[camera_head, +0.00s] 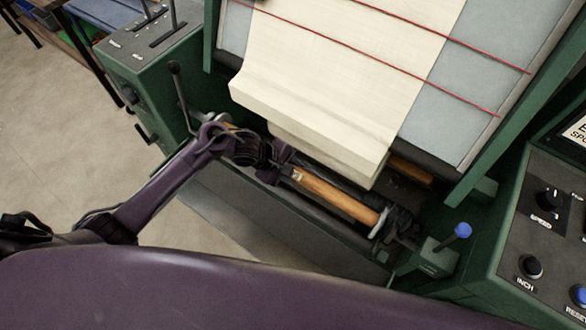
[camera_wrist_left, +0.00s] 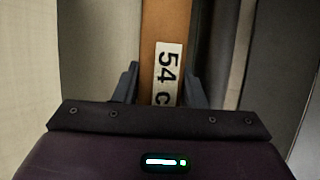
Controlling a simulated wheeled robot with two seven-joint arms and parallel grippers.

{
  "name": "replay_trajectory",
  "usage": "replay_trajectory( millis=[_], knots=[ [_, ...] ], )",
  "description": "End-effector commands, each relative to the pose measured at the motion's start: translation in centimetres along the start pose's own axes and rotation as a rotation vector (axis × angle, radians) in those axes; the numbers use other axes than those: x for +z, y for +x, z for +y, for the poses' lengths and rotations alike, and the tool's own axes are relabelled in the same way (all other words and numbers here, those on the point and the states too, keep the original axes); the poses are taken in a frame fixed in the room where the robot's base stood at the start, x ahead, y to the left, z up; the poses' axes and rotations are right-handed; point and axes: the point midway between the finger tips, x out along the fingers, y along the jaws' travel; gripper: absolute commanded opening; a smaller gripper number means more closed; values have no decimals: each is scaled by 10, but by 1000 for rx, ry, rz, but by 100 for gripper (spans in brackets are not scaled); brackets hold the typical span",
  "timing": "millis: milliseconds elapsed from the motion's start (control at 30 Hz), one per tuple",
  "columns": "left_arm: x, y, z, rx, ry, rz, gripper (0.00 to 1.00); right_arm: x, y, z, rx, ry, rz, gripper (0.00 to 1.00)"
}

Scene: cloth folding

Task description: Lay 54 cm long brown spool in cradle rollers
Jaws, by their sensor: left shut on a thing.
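The brown spool (camera_head: 335,197) lies slantwise along the front of the green machine, under the hanging cream cloth (camera_head: 320,95). Its label reads "54 c" in the left wrist view (camera_wrist_left: 167,75). My left gripper (camera_head: 277,168) is shut on the spool, with one finger on each side of it. Dark cradle rollers (camera_head: 347,184) run alongside the spool. I cannot tell whether the spool rests on them or is just above. The spool's right end is beside a dark bracket (camera_head: 398,222). My arm and gripper hide part of its left side. My right gripper is not in view.
A lever with a blue knob (camera_head: 462,230) stands right of the cradle. A control panel (camera_head: 540,235) is at the far right, and a green lever box (camera_head: 150,60) at the upper left. Another brown roll (camera_head: 410,171) shows behind the cloth. Open floor lies left.

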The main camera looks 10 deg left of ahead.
Motion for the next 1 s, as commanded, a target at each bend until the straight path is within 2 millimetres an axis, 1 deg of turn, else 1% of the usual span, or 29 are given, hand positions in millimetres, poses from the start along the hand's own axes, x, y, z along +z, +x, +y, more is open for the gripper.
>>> replay_trajectory(
  millis=[800,833,1000],
  knots=[
    [-4,9,-5,2,0,-1,7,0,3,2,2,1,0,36],
    [-4,9,-4,2,0,-1,40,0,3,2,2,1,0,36],
    [-4,9,-5,1,0,0,62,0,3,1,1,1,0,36]
  ],
)
